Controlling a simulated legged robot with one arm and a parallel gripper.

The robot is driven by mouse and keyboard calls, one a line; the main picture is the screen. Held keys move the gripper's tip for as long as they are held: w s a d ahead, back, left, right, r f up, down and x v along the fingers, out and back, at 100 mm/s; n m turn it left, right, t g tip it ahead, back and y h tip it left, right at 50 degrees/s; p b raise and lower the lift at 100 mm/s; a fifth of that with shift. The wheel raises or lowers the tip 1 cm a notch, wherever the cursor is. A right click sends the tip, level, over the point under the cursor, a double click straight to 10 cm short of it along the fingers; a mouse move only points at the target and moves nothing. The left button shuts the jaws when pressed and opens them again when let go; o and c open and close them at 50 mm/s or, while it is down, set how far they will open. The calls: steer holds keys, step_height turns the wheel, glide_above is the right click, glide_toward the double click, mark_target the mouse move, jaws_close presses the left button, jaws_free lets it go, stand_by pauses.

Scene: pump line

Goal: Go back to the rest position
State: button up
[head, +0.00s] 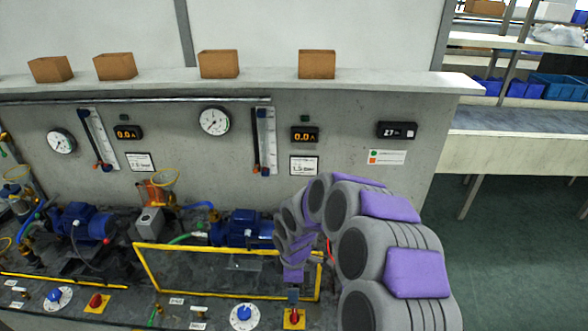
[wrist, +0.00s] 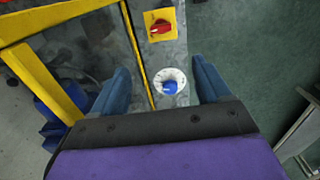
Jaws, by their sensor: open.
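My arm (head: 390,240) reaches from the lower right of the head view toward the right end of the bench, in several grey segments with purple pads. My gripper (head: 292,288) is at its far end, over the front panel near a red switch on a yellow plate (head: 294,317). In the wrist view my gripper (wrist: 164,85) is open, its two blue fingers wide apart. A blue knob on a white dial (wrist: 170,86) shows between the fingers, with nothing held. The red switch (wrist: 160,28) shows above the knob. The arm hides part of the bench's right end.
A yellow-framed clear guard (head: 200,270) stands just left of my gripper, with blue pumps (head: 240,228) behind it. The grey back panel (head: 350,175) carries gauges and displays. A shelf (head: 150,87) above holds several brown boxes. Green floor (head: 510,230) is open at right.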

steer(key=s+d+r+m+b, duration=0.2)
steer(key=s+d+r+m, duration=0.65)
steer(key=s+r, duration=0.5)
steer(key=s+d+r+m+g+b, duration=0.1)
steer(key=s+d+m, duration=0.2)
steer(key=s, duration=0.7)
steer(key=s+d+r+m+b, duration=0.1)
steer(key=s+d+r+m, duration=0.1)
steer(key=s+m, duration=0.4)
steer(key=s, duration=0.3)
steer(key=shift+s+d+r+g, duration=0.15)
steer(key=shift+s+d+g, duration=0.25)
